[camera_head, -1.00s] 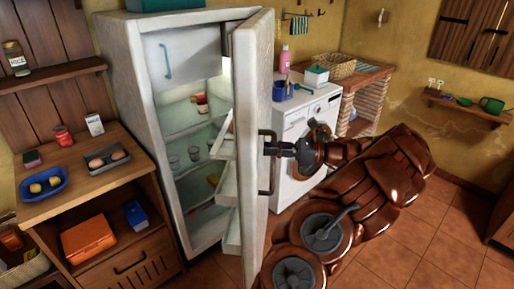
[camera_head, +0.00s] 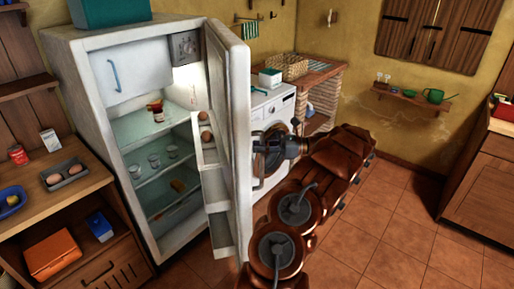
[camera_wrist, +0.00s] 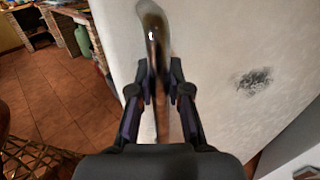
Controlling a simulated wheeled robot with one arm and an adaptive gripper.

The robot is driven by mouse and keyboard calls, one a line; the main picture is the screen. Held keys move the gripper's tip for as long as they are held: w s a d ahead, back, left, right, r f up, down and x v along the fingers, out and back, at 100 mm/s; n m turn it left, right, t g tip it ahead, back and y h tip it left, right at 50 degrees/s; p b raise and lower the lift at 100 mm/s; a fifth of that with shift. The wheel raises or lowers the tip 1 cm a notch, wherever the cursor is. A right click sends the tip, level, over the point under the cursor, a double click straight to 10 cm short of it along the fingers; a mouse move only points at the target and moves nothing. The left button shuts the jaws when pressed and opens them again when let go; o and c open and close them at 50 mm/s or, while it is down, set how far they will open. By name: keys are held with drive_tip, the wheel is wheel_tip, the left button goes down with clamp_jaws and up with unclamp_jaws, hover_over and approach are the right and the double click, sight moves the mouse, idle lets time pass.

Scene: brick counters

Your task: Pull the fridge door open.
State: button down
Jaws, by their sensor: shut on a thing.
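The white fridge (camera_head: 88,80) stands at the left in the head view. Its door (camera_head: 240,130) stands wide open, hinged on its right side, with the shelves and door racks showing. My gripper (camera_head: 268,150) is at the outer face of the door, at the dark handle. In the wrist view the curved metal handle (camera_wrist: 153,30) runs between the two fingers of my gripper (camera_wrist: 160,92), which are shut on it. The pale door face (camera_wrist: 220,50) fills the right of that view. Part of the handle is hidden by the gripper in the head view.
Inside are a jar (camera_head: 157,110), glasses (camera_head: 163,158) and eggs in the door rack. A wooden counter (camera_head: 90,185) stands left of the fridge. A washing machine (camera_head: 270,103) is behind the door. The tiled floor (camera_head: 380,230) at right is clear.

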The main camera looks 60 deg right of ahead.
drive_tip(key=shift+s+d+f, duration=0.15)
drive_tip(key=shift+s+d, duration=0.15)
drive_tip(key=shift+s, duration=0.05)
drive_tip(key=c, duration=1.1)
unclamp_jaws()
